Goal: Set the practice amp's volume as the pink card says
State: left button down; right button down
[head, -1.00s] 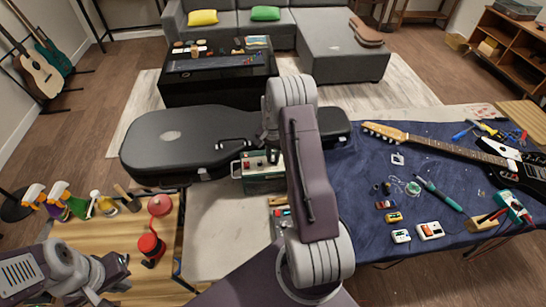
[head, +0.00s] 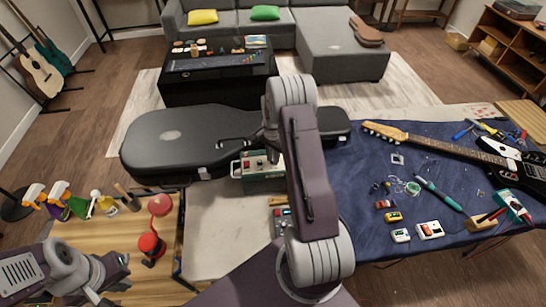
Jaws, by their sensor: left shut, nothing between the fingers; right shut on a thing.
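The practice amp (head: 262,185) is a small green box with a pale top panel and red details, standing on the bench in front of the black guitar case. My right gripper (head: 272,153) points down at the amp's top panel, shut on what looks like a knob there. My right arm hides part of the amp, and the knob's setting is too small to read. My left gripper (head: 104,301) is shut and empty at the bottom left edge, apart from the amp. I cannot make out a pink card with readable writing.
The black guitar case (head: 165,140) lies behind the amp. A blue mat (head: 350,230) to the right bears an electric guitar (head: 450,145), tools and small parts. Spray bottles (head: 60,195) and a red item (head: 150,246) stand on the wooden table at left.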

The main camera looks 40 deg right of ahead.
jog(key=c, duration=1.3)
grip_release()
jog(key=shift+r, duration=0.1)
jog(key=shift+c, duration=0.2)
notch_tip(320, 180, up, 9)
jog(key=b, duration=0.1)
